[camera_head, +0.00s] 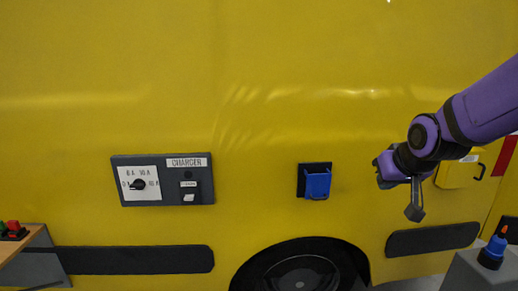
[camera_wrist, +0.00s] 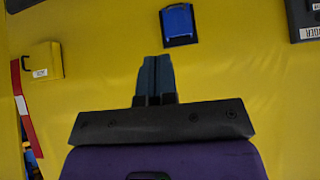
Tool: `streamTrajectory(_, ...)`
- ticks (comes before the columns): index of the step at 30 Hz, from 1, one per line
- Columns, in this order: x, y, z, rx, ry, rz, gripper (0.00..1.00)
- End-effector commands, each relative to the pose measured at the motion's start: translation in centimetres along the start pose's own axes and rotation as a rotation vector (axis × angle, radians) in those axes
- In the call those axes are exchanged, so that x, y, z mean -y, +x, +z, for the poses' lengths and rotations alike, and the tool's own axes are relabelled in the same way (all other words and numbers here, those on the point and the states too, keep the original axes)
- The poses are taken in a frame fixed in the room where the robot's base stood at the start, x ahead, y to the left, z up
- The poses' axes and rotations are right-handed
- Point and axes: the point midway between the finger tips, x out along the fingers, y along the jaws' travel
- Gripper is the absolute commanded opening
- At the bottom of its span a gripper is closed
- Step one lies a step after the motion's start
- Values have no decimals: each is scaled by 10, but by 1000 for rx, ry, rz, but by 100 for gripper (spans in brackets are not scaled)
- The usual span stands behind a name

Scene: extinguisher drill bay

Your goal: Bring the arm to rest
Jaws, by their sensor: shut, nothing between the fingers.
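My purple arm enters the head view from the right, and my gripper (camera_head: 415,212) hangs at its end in front of the yellow vehicle side, pointing down. In the wrist view my gripper (camera_wrist: 156,60) shows its two dark fingers side by side and touching, with nothing between them. The fingers appear clear of everything around them. A blue holder (camera_head: 317,184) on a black plate is on the vehicle side to the left of my gripper. It also shows in the wrist view (camera_wrist: 179,22), beyond the fingertips.
A grey charger panel (camera_head: 162,180) with a dial is on the yellow vehicle side (camera_head: 250,110). A yellow box (camera_head: 457,174) is behind my arm. A grey stand with a blue and orange item (camera_head: 493,250) is at lower right. A wooden-topped table (camera_head: 22,243) is at lower left.

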Motion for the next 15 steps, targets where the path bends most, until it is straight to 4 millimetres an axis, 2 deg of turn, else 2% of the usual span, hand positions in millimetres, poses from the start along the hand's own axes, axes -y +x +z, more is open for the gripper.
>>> streamTrajectory(1,-1,-18,4,6,2,2,0)
streamTrajectory(3,-3,-39,12,28,4,4,0)
streamTrajectory(8,-6,-85,36,78,10,11,0)
streamTrajectory(15,-9,-148,80,150,18,20,0)
